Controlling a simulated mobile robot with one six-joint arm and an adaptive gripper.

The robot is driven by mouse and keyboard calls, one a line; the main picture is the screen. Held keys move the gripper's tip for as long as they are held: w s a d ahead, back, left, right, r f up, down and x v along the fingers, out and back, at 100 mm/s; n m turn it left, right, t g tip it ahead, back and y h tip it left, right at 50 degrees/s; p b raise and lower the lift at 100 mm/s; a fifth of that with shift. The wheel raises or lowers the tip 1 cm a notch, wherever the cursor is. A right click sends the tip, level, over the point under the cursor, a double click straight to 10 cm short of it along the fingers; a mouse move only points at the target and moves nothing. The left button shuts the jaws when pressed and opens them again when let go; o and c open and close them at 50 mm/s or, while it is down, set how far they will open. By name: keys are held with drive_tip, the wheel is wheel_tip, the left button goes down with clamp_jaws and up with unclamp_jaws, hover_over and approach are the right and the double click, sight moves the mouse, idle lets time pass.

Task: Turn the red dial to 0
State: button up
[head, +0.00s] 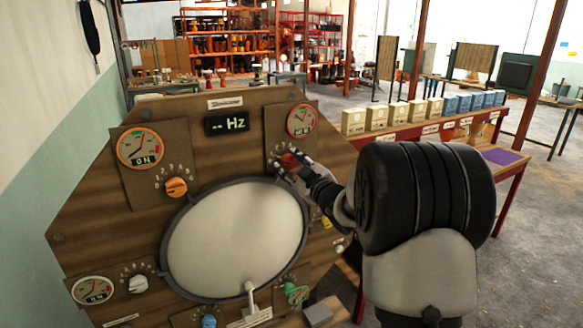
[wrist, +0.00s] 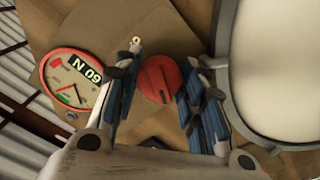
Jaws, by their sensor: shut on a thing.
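The red dial (head: 289,159) is on the upper right of the wooden drum panel, under a red-rimmed gauge (head: 301,120). In the wrist view the round red dial (wrist: 157,79) has a dark mark near its edge and sits between the two blue-padded fingers. My gripper (head: 287,168) is shut on it; in the wrist view the gripper (wrist: 162,82) has one finger on each side. The gauge also shows in the wrist view (wrist: 76,82), upside down, seeming to read 60 N. The dial's scale numbers are mostly hidden by the fingers.
An orange dial (head: 176,187), a white dial (head: 138,284), a blue dial (head: 208,321) and a green dial (head: 296,293) surround the pale drumhead (head: 237,240). An Hz display (head: 227,123) shows dashes. A red table (head: 400,132) with boxes stands to the right.

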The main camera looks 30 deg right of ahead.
drive_tip(key=n, duration=0.4)
drive_tip(key=shift+r+n, duration=0.1)
drive_tip(key=shift+n, duration=0.3)
idle(0.4)
drive_tip(key=o, duration=1.1)
drive_tip(key=shift+s, duration=0.1)
drive_tip(key=s, duration=1.1)
drive_tip(key=shift+s+d, duration=0.25)
drive_tip(key=shift+s, duration=0.15)
